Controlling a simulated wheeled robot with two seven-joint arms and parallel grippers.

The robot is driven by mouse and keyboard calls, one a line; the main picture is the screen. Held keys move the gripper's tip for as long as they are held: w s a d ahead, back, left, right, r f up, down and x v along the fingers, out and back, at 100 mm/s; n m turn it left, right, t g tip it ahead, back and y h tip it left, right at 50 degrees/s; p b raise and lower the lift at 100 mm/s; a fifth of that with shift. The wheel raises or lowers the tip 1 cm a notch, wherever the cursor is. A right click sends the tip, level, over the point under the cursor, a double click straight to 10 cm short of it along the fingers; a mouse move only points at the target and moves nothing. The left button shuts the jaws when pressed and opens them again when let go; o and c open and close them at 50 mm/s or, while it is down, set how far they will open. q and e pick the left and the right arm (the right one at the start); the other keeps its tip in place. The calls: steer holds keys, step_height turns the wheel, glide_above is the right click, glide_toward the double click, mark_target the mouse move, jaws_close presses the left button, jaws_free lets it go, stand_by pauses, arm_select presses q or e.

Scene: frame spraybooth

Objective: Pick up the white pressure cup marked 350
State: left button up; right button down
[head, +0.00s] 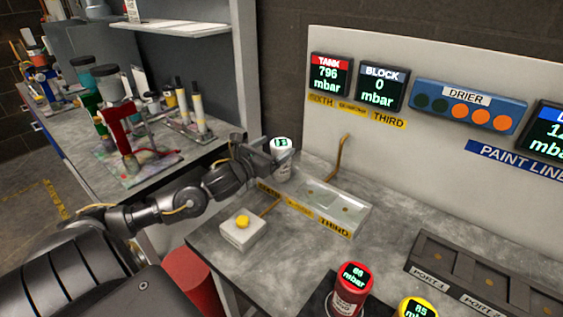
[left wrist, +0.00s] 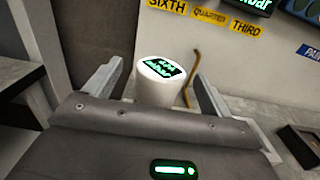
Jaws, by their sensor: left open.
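A white pressure cup (head: 282,160) with a small green-lit display on top stands upright at the back left of the grey bench, by the end of the labelled block. My left gripper (head: 271,155) is at the cup. In the left wrist view the white cup (left wrist: 159,80) sits between the two open fingers (left wrist: 157,88), with its display facing up. The display's green digits are too blurred to read for certain. A gap shows between the cup and the right finger. My right gripper is not in view.
A labelled metal block (head: 353,218) lies beside the cup. A white box with a yellow button (head: 242,230) is in front. A red cup (head: 349,290) and a yellow cup (head: 416,309) stand at the front. A dark port rack (head: 475,275) is at right. A wall panel (head: 430,65) rises behind.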

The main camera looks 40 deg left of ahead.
mark_target(287, 139)
arm_select(q)
steer(key=shift+w, duration=0.25)
steer(key=w+p, duration=0.2)
steer(key=w, duration=0.2)
steer(key=shift+w, duration=0.2)
steer(key=shift+w+f, duration=0.15)
steer(key=shift+w, duration=0.05)
steer(key=shift+c, duration=0.4)
jaws_close()
